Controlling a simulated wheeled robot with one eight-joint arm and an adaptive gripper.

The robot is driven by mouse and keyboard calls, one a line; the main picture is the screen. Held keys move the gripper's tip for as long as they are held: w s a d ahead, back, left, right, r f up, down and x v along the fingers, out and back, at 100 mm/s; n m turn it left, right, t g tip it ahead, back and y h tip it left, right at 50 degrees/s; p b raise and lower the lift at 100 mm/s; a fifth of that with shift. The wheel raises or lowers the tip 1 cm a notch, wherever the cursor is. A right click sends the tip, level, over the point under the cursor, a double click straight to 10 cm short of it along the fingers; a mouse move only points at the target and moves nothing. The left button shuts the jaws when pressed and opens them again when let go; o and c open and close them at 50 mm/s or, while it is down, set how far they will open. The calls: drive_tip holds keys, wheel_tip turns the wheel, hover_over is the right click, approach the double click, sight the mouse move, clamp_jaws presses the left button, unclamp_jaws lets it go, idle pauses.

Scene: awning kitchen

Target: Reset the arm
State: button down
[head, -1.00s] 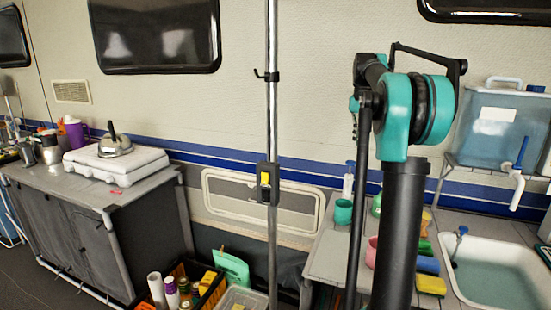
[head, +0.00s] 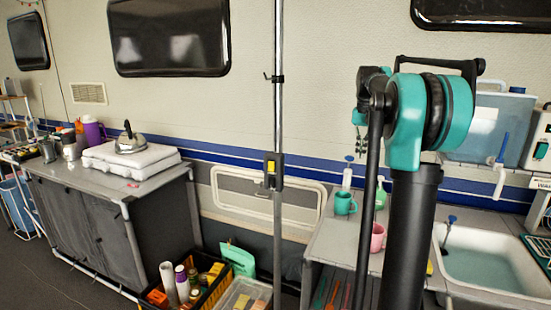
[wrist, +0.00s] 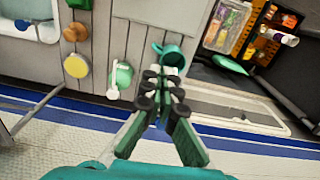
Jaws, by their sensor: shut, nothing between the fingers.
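My arm rises at the right of the head view, with a black upper link and a teal joint (head: 405,120). My gripper (wrist: 162,85) shows in the wrist view, its dark fingertips together and nothing held. In that view the fingers overlap the lower part of a teal mug (wrist: 172,52) on the grey counter; I cannot tell the gap between them. A green bottle (wrist: 120,78) is to the left of the fingers. The teal mug also shows in the head view (head: 344,203), left of my arm.
A metal pole (head: 278,130) stands left of my arm. A sink (head: 490,262) is at right, below a blue water tank (head: 478,125). A pink mug (head: 377,238) is partly behind my arm.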

drive_tip(key=s+a+f+n+t, duration=0.1)
drive_tip(key=s+a+f, duration=0.3)
drive_tip(key=s+f, duration=0.6)
drive_tip(key=s+a+f+n+t, duration=0.1)
drive_tip(key=s+a+f, duration=0.2)
drive_tip(key=s+f, duration=0.7)
drive_tip(key=s+a+f+n+t, duration=0.1)
drive_tip(key=s+a+f, duration=0.3)
drive_tip(key=s+f, duration=0.7)
drive_tip(key=shift+s+a+n+t, duration=0.35)
drive_tip(key=shift+s+n, duration=0.25)
drive_tip(key=shift+s, duration=0.35)
